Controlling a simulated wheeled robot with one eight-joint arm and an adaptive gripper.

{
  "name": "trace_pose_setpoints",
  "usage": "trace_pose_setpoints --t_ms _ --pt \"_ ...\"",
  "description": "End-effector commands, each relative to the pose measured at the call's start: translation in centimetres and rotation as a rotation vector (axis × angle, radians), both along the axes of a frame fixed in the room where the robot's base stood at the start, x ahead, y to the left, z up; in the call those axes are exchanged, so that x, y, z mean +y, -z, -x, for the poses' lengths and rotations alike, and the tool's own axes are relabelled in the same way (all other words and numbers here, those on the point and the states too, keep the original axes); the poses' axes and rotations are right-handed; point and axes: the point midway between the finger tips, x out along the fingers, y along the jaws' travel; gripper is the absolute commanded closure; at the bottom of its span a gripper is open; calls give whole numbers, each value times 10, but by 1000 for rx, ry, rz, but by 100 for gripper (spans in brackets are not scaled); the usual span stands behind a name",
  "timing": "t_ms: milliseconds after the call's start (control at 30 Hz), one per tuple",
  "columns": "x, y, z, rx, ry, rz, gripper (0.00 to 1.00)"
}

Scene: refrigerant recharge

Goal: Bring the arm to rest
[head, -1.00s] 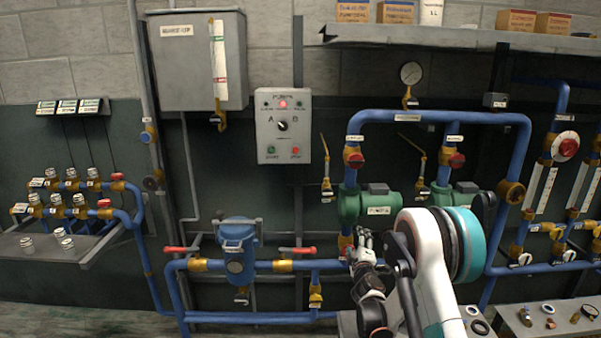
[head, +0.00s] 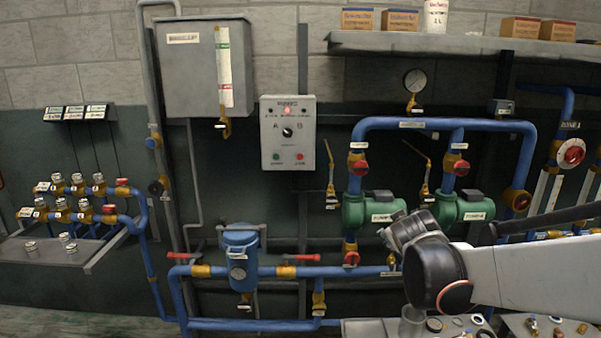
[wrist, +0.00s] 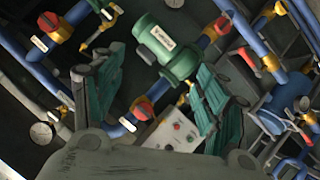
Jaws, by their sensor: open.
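My gripper (head: 394,232) shows in the head view at the lower right, in front of the left green pump (head: 372,211) and the blue pipes. My arm reaches in from the right edge. In the wrist view my gripper (wrist: 150,95) has its two dark green finger pads wide apart with nothing between them except background. Behind the fingers the wrist view shows a green pump (wrist: 166,52), tilted in the picture. Contact between the gripper and the pipes cannot be seen.
A control box (head: 288,133) hangs on the wall, left of a pressure gauge (head: 415,80). A blue strainer (head: 240,258) sits on the lower pipe with red-handled valves beside it. A shelf (head: 460,43) with boxes is above. Small parts lie on benches at the lower right.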

Motion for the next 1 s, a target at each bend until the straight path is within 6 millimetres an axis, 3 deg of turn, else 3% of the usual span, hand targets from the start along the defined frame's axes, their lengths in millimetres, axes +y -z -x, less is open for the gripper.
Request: trace_pose_setpoints --t_ms 33,367,700,833,1000 --pt "1 -4 19 17 12 -29 33" --pt "14 -5 139 145 86 -236 33" --pt "40 25 262 290 143 -441 33" --pt "49 38 295 333 155 -499 33" --pt "56 48 318 365 163 -541 33"
